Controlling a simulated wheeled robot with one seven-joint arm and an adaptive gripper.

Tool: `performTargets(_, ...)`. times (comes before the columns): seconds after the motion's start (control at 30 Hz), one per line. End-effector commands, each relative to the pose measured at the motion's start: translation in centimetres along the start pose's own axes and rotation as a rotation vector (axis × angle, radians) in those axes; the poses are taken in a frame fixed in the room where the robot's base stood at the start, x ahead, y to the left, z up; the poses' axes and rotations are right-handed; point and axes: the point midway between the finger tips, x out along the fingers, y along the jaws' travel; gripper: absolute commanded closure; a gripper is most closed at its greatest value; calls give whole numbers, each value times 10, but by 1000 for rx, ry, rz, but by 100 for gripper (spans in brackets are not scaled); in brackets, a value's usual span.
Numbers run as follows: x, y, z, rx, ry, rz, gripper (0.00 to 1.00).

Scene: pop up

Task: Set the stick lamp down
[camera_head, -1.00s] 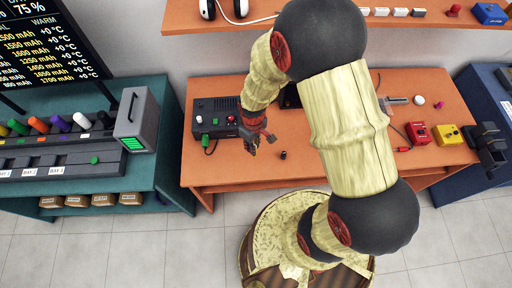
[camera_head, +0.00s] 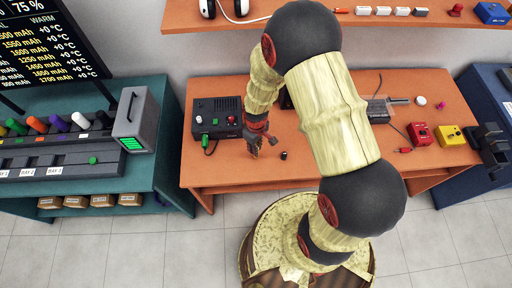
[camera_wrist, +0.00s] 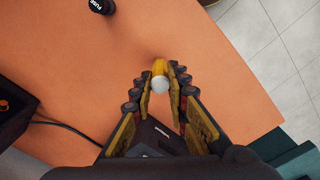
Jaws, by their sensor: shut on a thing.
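The stick lamp (camera_wrist: 160,82) is a small piece with a white rounded end and a yellow-orange body. In the wrist view it sits between the fingertips of my gripper (camera_wrist: 161,88), which is shut on it. In the head view my gripper (camera_head: 256,146) points down over the front left of the orange table (camera_head: 230,174). The lamp is too small there to make out clearly. I cannot tell whether the lamp's lower end touches the tabletop.
A small black cylinder marked FUSE (camera_wrist: 102,5) stands near my gripper, to its right in the head view (camera_head: 283,156). A black box with a green plug (camera_head: 216,118) is behind left, its cable on the table. The table's front edge is close.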

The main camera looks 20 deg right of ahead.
Motion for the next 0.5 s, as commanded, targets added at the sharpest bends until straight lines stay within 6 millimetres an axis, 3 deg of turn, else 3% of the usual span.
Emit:
performTargets(0.33, 1, 0, 0, 0, 0, 0, 67)
performTargets(0.5, 1, 0, 0, 0, 0, 0, 66)
